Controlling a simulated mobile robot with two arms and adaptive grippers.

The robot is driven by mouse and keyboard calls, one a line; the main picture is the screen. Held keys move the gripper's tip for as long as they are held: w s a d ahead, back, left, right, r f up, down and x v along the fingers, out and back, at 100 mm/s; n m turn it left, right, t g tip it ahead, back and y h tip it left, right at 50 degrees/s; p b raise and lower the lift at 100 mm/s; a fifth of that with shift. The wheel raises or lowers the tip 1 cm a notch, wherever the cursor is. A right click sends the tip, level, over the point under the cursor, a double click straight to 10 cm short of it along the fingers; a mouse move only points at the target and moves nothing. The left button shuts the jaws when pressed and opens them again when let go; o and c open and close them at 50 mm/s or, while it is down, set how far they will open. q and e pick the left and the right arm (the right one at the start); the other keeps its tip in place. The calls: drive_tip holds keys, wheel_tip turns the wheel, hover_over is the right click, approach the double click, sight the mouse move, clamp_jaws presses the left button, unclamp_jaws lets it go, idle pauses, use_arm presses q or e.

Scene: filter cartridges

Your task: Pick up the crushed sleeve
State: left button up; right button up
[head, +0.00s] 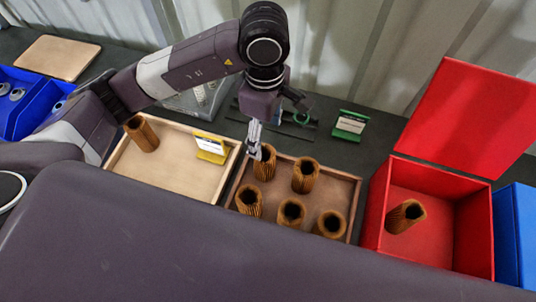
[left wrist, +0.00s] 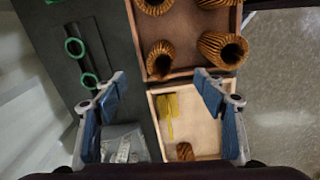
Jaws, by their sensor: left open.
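Several brown pleated sleeves stand in the middle wooden tray (head: 342,181). I cannot tell for sure which one is crushed. My left gripper (head: 259,146) is over the tray's back left corner, close to the back left sleeve (head: 264,168), partly covering it. In the left wrist view the left gripper (left wrist: 159,78) is open, its blue fingers wide apart, with a sleeve (left wrist: 160,58) just beyond the gap between them. Nothing is held. Another sleeve (head: 405,216) leans in the red box (head: 457,231). My right gripper is not in view.
A pale tray (head: 175,177) at left holds one sleeve (head: 143,134) and a yellow sign (head: 211,148). The red box's lid (head: 468,115) stands open. A green sign (head: 350,125) and green rings (left wrist: 74,47) are behind. Blue bins (head: 48,112) stand far left.

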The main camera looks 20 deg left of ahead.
sight(266, 148)
use_arm(q)
wheel_tip(266, 148, down, 4)
drive_tip(key=b, duration=0.4)
drive_tip(key=shift+s+f, duration=0.1)
drive_tip(key=shift+f, duration=0.1)
drive_tip(key=shift+w+f+b, duration=0.2)
drive_tip(key=shift+f+b, duration=0.45)
drive_tip(key=shift+f, duration=0.6)
drive_tip(key=shift+s+f, duration=0.15)
drive_tip(key=shift+f, duration=0.3)
drive_tip(key=f, duration=0.1)
drive_tip(key=f+p, duration=0.1)
drive_tip(key=f, duration=0.1)
drive_tip(key=f+p, duration=0.1)
drive_tip(key=shift+s+f, duration=0.4)
drive_tip(key=shift+f+p, duration=0.3)
drive_tip(key=shift+f, duration=0.3)
drive_tip(key=shift+w, duration=0.1)
drive_tip(key=c, duration=1.2)
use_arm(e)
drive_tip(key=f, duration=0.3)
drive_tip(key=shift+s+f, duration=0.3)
